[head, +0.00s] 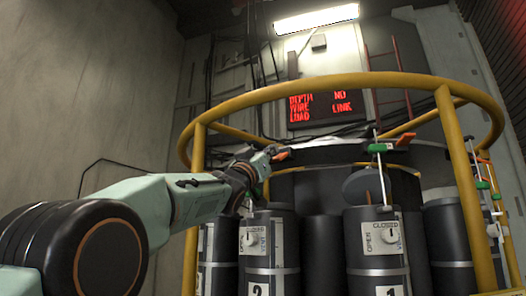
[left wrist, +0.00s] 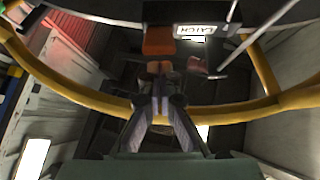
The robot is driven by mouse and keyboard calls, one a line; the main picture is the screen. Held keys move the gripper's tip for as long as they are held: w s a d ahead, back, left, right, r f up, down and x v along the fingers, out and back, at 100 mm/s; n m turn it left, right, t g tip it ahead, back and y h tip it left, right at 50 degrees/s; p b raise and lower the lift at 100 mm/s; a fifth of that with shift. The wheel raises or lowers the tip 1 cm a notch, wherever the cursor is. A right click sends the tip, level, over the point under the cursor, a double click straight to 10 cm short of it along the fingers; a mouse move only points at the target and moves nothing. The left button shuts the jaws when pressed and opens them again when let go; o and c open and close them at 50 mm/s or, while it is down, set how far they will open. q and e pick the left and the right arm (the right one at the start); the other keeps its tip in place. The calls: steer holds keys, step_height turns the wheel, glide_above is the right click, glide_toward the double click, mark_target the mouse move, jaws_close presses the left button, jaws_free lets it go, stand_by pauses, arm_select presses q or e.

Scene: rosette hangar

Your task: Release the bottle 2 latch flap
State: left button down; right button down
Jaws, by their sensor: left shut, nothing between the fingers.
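Bottle 2 (head: 268,245) is a dark cylinder with a white number plate and a dial plate marked "CLOSED". Above it, the orange latch flap (head: 281,156) shows just past the tip of my left gripper (head: 270,151). In the left wrist view, the orange flap (left wrist: 158,40) sits beside a white plate reading "LATCH" (left wrist: 194,30). There my left gripper (left wrist: 160,68) is shut and empty, its tips just below the flap. I cannot tell whether they touch it. My right gripper is not in view.
A yellow ring rail (head: 330,82) with posts surrounds the bottles. Bottle 1 (head: 375,260) stands to the right, with another orange flap (head: 404,140) above it and a green-handled rod (head: 379,148) nearby. A red-lettered display (head: 327,107) hangs behind.

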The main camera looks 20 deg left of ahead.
arm_select(q)
steer(key=v, duration=1.2)
stand_by(0.4)
steer(key=shift+f, duration=0.1)
stand_by(0.4)
